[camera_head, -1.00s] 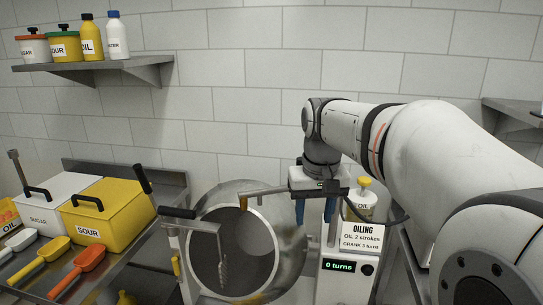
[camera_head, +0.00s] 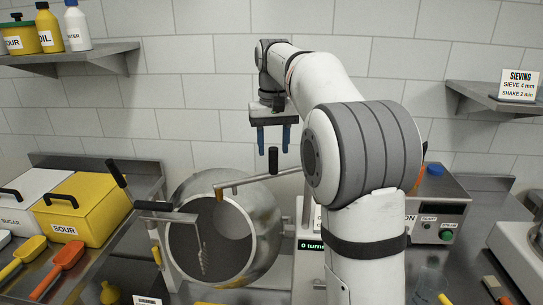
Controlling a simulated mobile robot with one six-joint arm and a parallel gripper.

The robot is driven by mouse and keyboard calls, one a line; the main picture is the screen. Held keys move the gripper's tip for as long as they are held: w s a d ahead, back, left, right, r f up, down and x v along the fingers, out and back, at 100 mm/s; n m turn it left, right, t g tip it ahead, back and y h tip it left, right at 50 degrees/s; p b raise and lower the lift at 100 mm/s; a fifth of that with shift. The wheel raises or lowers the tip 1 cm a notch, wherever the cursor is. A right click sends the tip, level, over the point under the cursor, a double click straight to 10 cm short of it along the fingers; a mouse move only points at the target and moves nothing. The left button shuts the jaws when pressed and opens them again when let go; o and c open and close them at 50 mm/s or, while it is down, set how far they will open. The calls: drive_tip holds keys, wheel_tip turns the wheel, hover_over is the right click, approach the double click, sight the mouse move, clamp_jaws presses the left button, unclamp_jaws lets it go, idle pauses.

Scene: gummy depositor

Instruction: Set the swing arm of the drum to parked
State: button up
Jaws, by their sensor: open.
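The steel drum (camera_head: 262,215) stands in the middle with its dark round mouth towards me. A grey pipe-like arm (camera_head: 245,183) with a brown tip reaches across the top of the mouth from a post at right. It carries an upright black handle (camera_head: 272,162). A second bar with a black grip (camera_head: 154,206) stands at the mouth's left, and a twisted rod (camera_head: 202,258) hangs from it before the opening. I cannot tell for sure which is the swing arm. My gripper (camera_head: 273,140) points down, open and empty, its blue fingers just above the upright handle in the picture; their depth is unclear.
Yellow SOUR (camera_head: 95,205) and white SUGAR (camera_head: 30,200) bins with scoops stand at left. A "0 turns" display (camera_head: 310,245) is right of the drum, partly behind my arm. A control box (camera_head: 440,210) is farther right. Shelves hang at both upper sides.

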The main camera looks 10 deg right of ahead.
sight(273, 172)
drive_tip(key=shift+f, duration=1.65)
drive_tip(key=shift+c, duration=0.2)
clamp_jaws()
